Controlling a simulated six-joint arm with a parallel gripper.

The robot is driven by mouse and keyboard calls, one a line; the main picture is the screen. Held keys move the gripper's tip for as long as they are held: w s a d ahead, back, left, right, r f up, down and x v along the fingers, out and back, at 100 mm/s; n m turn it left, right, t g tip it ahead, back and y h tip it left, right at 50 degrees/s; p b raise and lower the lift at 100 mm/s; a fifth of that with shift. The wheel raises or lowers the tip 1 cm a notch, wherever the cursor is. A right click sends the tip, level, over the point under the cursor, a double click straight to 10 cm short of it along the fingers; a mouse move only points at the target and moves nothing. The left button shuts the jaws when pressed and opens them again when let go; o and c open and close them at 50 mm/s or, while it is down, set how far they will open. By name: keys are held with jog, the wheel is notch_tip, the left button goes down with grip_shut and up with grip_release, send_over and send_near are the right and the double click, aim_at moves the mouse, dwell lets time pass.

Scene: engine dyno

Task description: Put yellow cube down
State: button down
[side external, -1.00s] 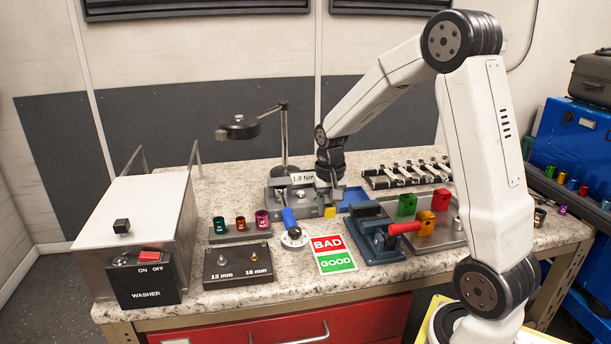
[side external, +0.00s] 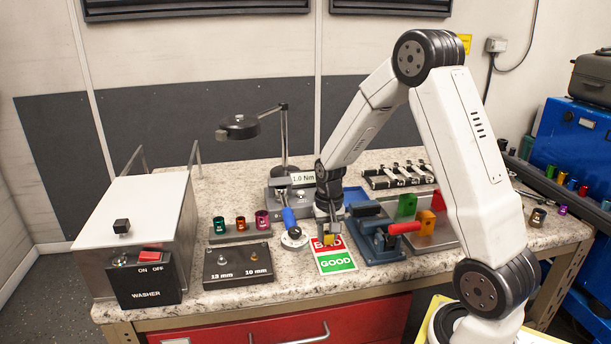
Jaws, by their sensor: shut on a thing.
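The yellow cube (side external: 328,239) is between the fingers of my gripper (side external: 328,229), which is shut on it. The cube is in front of the red BAD half of the sign card (side external: 337,264) in the picture and hides part of its lettering. I cannot tell whether the cube touches the card or hangs just above it. The green GOOD half of the card is clear.
A blue vise with a red handle (side external: 404,227) stands just right of the card. A round dial with a blue handle (side external: 293,236) is close on the left. A dark 13 mm / 10 mm box (side external: 237,267) and a tray with green, orange and red blocks (side external: 447,235) flank these.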

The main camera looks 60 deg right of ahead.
aim_at(327, 231)
jog(key=shift+f, duration=0.2)
jog(key=shift+c, duration=1.9)
grip_release()
notch_tip(327, 231, up, 12)
jog(key=shift+r, duration=0.15)
